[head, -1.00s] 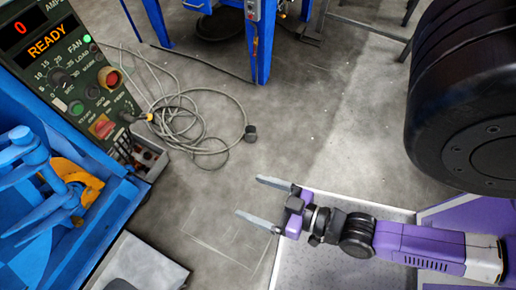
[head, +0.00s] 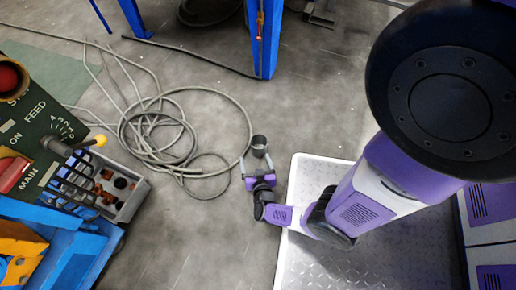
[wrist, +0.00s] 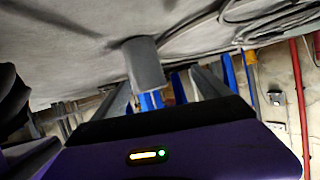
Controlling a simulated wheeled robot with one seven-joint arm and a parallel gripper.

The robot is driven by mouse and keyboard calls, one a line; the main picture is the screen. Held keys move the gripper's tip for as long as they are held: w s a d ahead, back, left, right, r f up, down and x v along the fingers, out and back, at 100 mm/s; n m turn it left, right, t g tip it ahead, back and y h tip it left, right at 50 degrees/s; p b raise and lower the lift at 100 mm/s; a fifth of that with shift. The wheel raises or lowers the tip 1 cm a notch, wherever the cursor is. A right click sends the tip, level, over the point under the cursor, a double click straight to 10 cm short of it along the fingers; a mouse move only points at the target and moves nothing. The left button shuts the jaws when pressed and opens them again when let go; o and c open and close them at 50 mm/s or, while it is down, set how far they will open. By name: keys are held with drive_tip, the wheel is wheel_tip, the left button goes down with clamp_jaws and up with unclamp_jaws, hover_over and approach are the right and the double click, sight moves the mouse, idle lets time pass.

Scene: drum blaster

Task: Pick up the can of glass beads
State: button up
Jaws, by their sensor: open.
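The can (head: 259,143) is a small dark grey cylinder standing on the concrete floor, by the right edge of the coiled cable. My gripper (head: 258,162) is open and empty just in front of it, its fingers pointing at the can. In the wrist view, where the floor shows at the top, the can (wrist: 144,62) hangs upside down near the fingertips. There my gripper (wrist: 162,80) has one finger on each side, the can closer to the left finger. I cannot tell whether that finger touches it. The can's label and contents cannot be made out.
A loose grey cable (head: 160,125) lies coiled left of the can. A blue machine with a control panel (head: 35,130) and an open grey box (head: 125,195) stand at the left. A blue post (head: 265,40) rises behind.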

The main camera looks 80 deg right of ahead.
drive_tip(key=g+b, duration=0.1)
approach(258, 142)
drive_tip(key=shift+w+d+f, duration=0.4)
drive_tip(key=shift+w+f, duration=0.15)
drive_tip(key=shift+f, duration=0.05)
drive_tip(key=b+x, duration=0.2)
drive_tip(key=x, duration=0.3)
drive_tip(key=shift+s+d+b, duration=0.15)
drive_tip(key=shift+s+b, duration=0.2)
drive_tip(key=shift+b, duration=0.05)
drive_tip(key=shift+w+d, duration=0.15)
drive_tip(key=shift+d, duration=0.3)
drive_tip(key=c, duration=1.6)
